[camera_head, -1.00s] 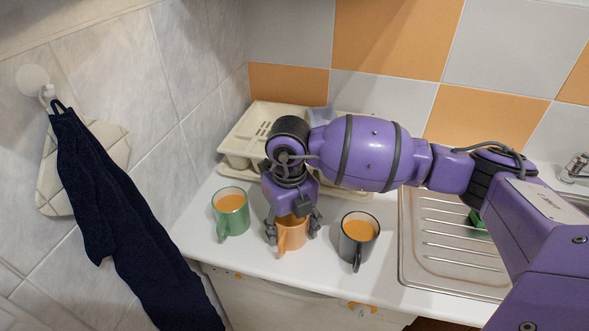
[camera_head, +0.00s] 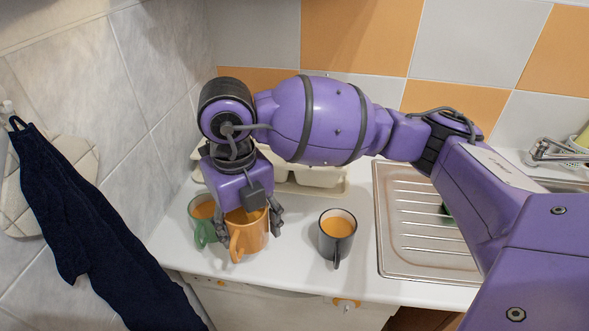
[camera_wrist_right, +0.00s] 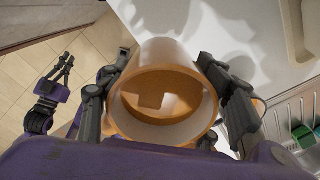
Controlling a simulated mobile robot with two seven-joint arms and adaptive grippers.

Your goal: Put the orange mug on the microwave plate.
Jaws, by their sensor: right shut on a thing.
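The orange mug (camera_head: 247,238) holds an orange drink and is upright. My right gripper (camera_head: 248,222) is shut around it from above, and the mug looks raised above the white counter near its front edge. In the right wrist view the mug (camera_wrist_right: 162,118) sits between the two fingers, its open mouth toward the camera. My left gripper (camera_wrist_right: 62,78) shows at the left of the right wrist view, over the floor; its finger opening is too small to judge. It does not show in the head view. No microwave plate is in view.
A green mug (camera_head: 198,222) stands left of the orange mug, partly hidden. A dark grey mug (camera_head: 337,236) stands to the right. Behind my arm is a cream dish rack (camera_head: 318,176). A steel drainer (camera_head: 418,225) lies right. A dark towel (camera_head: 85,220) hangs left.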

